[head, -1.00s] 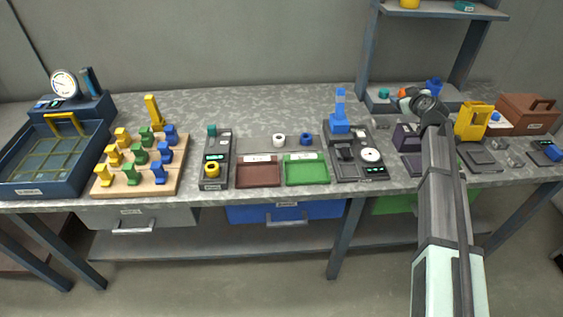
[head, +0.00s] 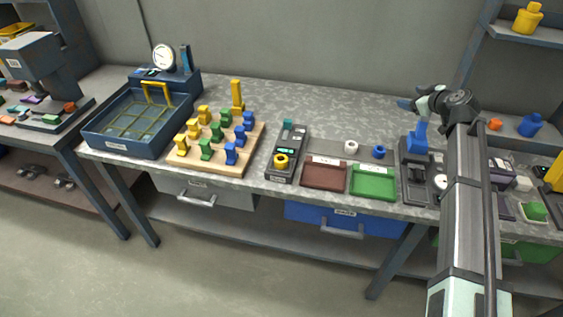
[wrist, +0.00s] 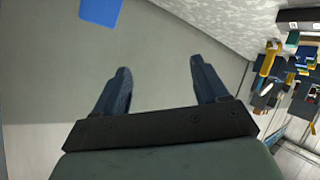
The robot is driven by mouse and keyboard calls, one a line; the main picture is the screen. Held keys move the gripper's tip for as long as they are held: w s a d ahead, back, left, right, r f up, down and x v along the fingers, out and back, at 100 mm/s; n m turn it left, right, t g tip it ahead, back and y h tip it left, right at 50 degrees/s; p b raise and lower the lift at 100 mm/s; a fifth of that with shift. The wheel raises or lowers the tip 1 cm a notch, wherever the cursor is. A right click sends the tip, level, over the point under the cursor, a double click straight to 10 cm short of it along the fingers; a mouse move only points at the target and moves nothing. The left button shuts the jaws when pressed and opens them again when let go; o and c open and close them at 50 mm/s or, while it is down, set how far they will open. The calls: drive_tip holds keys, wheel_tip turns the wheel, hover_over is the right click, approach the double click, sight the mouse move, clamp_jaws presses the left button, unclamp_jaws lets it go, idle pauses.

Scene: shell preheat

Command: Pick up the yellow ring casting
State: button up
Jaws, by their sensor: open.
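The yellow ring casting (head: 281,160) sits on the front end of a narrow black device (head: 287,150) on the bench, in the head view. A white ring (head: 351,147) and a blue ring (head: 379,152) lie behind the trays to its right. My gripper (head: 404,104) is raised well to the right of the yellow ring, behind the blue-handled device. In the wrist view my gripper (wrist: 160,68) has its two dark fingers apart with nothing between them. The yellow ring does not show in the wrist view.
A brown tray (head: 324,188) and a green tray (head: 372,196) lie right of the black device. A wooden board (head: 222,167) with several coloured pieces and a blue basin (head: 105,140) stand to its left. The blue-handled device (head: 417,143) stands near my arm.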

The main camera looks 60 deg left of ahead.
drive_tip(key=s+a+f+n+g+h, duration=0.1)
drive_tip(key=s+a+n+g+h, duration=0.15)
drive_tip(key=s+a, duration=0.45)
drive_tip(key=s+a+f+n+g+h, duration=0.2)
drive_tip(key=s+a+n, duration=0.15)
drive_tip(key=s, duration=0.75)
drive_tip(key=n+g+h, duration=0.1)
drive_tip(key=n+h, duration=0.5)
drive_tip(key=h, duration=0.1)
hover_over(282, 156)
drive_tip(key=d, duration=0.2)
wheel_tip(282, 156, down, 6)
drive_tip(key=shift+s+d, duration=0.1)
drive_tip(key=shift+s+a+f, duration=0.1)
drive_tip(key=shift+a+f, duration=0.1)
drive_tip(key=shift+f, duration=0.95)
drive_tip(key=shift+s+a+f, duration=0.1)
drive_tip(key=shift+a+f, duration=0.1)
drive_tip(key=shift+f, duration=0.9)
drive_tip(key=shift+s+a+f, duration=0.1)
drive_tip(key=shift+a+f, duration=0.1)
drive_tip(key=shift+f, duration=0.95)
drive_tip(key=shift+c, duration=0.3)
drive_tip(key=c, duration=1.1)
